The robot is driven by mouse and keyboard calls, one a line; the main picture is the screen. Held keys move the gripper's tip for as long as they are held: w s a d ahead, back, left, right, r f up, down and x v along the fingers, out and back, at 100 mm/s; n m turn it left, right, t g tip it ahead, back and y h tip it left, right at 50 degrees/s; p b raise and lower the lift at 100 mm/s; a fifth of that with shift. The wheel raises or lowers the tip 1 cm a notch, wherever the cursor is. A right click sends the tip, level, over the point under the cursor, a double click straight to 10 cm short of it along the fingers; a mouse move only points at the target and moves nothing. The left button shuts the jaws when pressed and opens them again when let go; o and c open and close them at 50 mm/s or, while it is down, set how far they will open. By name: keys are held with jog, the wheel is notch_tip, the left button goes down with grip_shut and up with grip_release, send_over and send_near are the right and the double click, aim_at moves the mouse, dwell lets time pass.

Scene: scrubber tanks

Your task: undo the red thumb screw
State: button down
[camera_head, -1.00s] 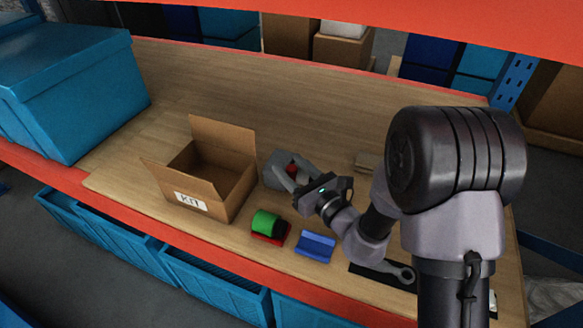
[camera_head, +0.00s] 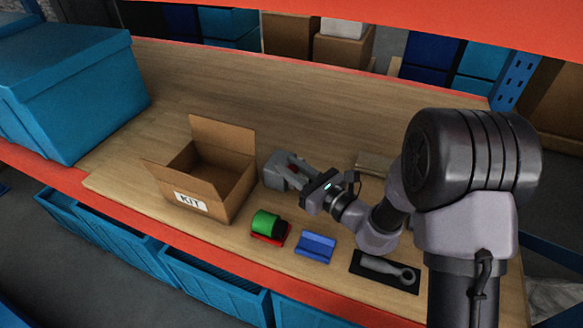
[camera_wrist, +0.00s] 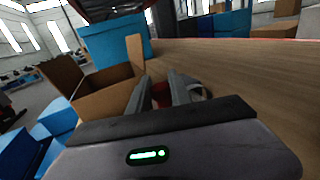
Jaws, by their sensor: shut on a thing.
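The red thumb screw (camera_wrist: 161,94) shows in the wrist view between the two fingers of my gripper (camera_wrist: 163,92). In the head view my gripper (camera_head: 291,168) points left at a grey fixture (camera_head: 276,176) on the wooden bench, and its fingers cover most of the screw. The gripper is shut on the red thumb screw. The screw's lower part and how far it sits in the fixture are hidden.
An open cardboard box marked KIT (camera_head: 191,202) stands left of the fixture. A blue bin (camera_head: 75,90) stands far left.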

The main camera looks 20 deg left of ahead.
jog(key=n+g+y, duration=0.1)
jog(key=n+g, duration=0.1)
jog(key=g, duration=0.1)
jog(key=n+g+y+b, duration=0.1)
jog(key=n+g, duration=0.1)
jog(key=g, duration=0.1)
jog(key=shift+n+g+b, duration=0.7)
jog(key=shift+n+g, duration=1.2)
jog(key=shift+g, duration=1.1)
jog(key=c, duration=1.2)
grip_release()
jog(key=w+d+p, duration=0.1)
jog(key=d, duration=0.4)
jog(key=w+d+p, duration=0.1)
jog(key=d, duration=0.5)
jog(key=w+d+p, duration=0.1)
jog(key=d, duration=0.5)
jog(key=shift+w+d, duration=0.1)
jog(key=shift+w, duration=0.1)
